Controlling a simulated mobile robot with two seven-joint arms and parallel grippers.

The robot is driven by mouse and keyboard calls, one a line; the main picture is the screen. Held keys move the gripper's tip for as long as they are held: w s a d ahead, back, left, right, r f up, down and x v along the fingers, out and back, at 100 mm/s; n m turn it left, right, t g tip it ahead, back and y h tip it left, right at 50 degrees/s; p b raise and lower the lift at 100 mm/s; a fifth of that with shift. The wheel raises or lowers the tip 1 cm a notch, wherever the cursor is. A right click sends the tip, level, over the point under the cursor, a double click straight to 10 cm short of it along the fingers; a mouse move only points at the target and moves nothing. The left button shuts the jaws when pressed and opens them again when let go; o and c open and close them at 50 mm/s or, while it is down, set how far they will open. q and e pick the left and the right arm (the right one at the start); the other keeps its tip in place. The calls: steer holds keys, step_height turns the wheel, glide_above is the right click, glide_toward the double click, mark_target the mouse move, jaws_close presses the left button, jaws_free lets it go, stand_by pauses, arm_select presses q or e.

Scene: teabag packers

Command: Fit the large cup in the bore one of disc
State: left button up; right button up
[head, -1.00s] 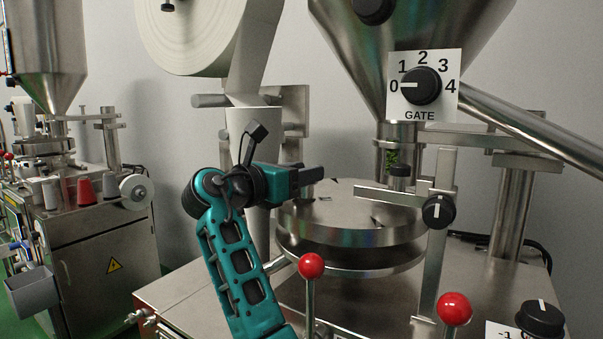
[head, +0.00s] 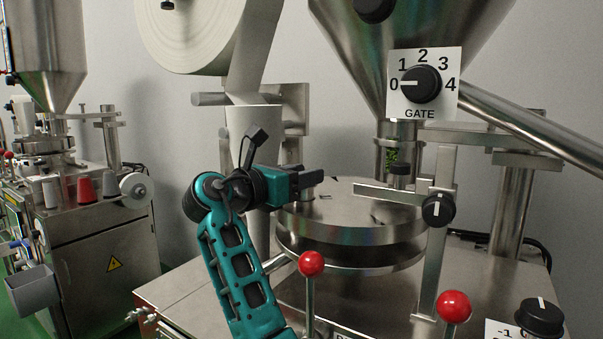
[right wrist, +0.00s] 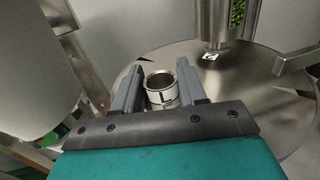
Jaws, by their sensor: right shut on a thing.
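My right gripper (head: 314,178) is over the left part of the round steel disc (head: 350,189) in the head view. In the right wrist view, its grey fingers (right wrist: 158,72) are shut on the large cup (right wrist: 162,92), a short metal cup with a dark mark on its side. The cup looks upright, near the edge of the disc (right wrist: 160,52). I cannot make out bore one clearly. My left gripper is not in view.
A steel hopper (head: 400,45) with a gate knob (head: 421,85) stands above the disc. A crossbar (head: 385,195) passes over the disc's right part. Red-knobbed levers (head: 311,264) (head: 455,307) stand in front. A paper reel (head: 195,35) hangs at upper left.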

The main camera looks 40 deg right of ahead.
steer(key=shift+r, duration=0.4)
stand_by(1.5)
steer(key=shift+f, duration=0.5)
steer(key=shift+r, duration=0.15)
steer(key=shift+r, duration=0.35)
stand_by(0.4)
stand_by(0.5)
steer(key=shift+f, duration=0.5)
stand_by(0.8)
